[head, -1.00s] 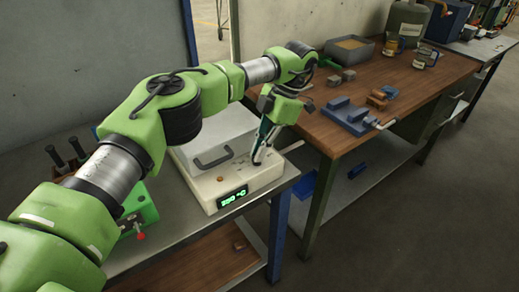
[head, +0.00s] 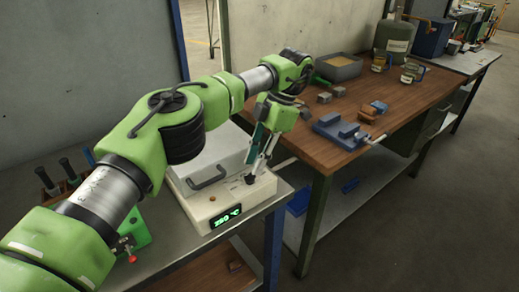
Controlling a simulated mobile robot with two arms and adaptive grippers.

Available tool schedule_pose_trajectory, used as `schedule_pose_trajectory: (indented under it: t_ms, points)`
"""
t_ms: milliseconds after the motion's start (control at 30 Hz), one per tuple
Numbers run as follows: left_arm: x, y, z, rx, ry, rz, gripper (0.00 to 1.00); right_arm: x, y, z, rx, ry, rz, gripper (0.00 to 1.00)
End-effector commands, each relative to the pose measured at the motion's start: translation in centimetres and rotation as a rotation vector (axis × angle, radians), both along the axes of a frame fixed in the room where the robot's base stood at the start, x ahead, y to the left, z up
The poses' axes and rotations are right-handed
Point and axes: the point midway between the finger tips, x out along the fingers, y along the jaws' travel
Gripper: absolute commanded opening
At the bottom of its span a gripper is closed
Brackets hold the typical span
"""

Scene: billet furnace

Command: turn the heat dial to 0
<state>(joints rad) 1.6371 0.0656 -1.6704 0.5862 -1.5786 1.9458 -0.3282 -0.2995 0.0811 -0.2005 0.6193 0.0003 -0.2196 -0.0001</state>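The furnace (head: 207,195) is a pale box on the bench, with a grey top, a dark handle and a lit green display (head: 226,216) that seems to read 250 °C. My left gripper (head: 254,174) points down at the right part of the furnace's front ledge. Its dark fingertips are at or just above the panel there. The heat dial cannot be made out clearly; the dark shape at the fingertips may be the dial or the tips. Whether the fingers are closed on it cannot be told. My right gripper is not in view.
A small orange-brown button (head: 212,198) sits on the ledge. A wooden workbench (head: 340,172) at the right holds a blue vise (head: 340,131), a grey tray (head: 338,67) and cans.

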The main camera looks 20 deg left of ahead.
Motion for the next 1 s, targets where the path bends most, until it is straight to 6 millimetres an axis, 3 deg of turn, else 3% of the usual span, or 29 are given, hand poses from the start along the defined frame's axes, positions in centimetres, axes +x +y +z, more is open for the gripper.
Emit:
schedule_pose_trajectory:
  t_ms: [167, 400, 1000]
  points:
    - [0.6, -0.7, 2.2, 0.001, -0.002, 0.002, 0.24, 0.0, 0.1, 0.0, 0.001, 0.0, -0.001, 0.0]
    - [1.1, -1.0, 3.3, 0.004, -0.001, 0.002, 0.24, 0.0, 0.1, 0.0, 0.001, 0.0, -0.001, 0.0]
    - [1.1, -1.2, 4.3, 0.0, 0.0, 0.001, 0.24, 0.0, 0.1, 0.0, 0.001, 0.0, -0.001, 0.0]
